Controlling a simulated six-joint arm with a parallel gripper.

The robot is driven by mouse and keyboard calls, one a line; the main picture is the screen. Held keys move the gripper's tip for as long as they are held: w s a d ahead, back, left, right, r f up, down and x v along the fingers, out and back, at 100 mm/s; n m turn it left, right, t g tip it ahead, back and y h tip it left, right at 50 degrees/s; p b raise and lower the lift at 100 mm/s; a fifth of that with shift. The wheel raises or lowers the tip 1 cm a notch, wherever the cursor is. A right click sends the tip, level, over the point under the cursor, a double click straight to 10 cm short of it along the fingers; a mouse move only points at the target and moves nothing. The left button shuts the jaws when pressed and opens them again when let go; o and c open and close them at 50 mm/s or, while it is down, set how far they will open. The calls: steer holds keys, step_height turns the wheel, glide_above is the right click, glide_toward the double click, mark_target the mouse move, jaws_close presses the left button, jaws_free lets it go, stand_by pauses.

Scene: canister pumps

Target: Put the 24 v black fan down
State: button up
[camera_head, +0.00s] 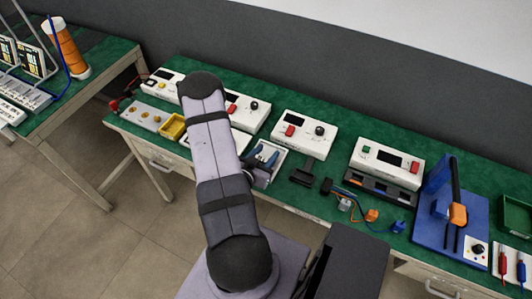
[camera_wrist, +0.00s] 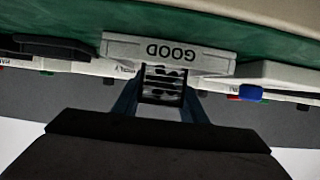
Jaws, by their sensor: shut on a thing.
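The black fan (camera_wrist: 163,82) shows in the wrist view between the two blue-grey fingers of my gripper (camera_wrist: 162,92). My gripper is shut on it. Right by the fan is a white tray (camera_wrist: 120,46) with the word GOOD on its wall, upside down in this view. In the head view my gripper (camera_head: 262,160) is over the white tray (camera_head: 280,165), partly behind my arm. The fan cannot be made out clearly there. Whether the fan touches the tray's floor I cannot tell.
White boxes with displays and knobs (camera_head: 304,134) line the back of the green bench (camera_head: 340,135). A yellow bin (camera_head: 172,128) is left of my arm. A black stand (camera_head: 306,172), cabled parts (camera_head: 371,215) and a blue fixture (camera_head: 430,230) are to the right.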

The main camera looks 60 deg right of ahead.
steer(key=shift+f, duration=0.1)
steer(key=o, duration=1)
steer(key=shift+a, duration=0.2)
steer(key=v, duration=0.3)
steer(key=p+v, duration=0.1)
steer(key=v, duration=0.6)
steer(key=shift+d+r+p, duration=0.2)
steer(key=shift+r+p, duration=0.1)
steer(key=shift+p, duration=0.05)
steer(key=shift+a+r+p, duration=0.15)
steer(key=shift+a+p, duration=0.3)
steer(key=shift+a, duration=0.5)
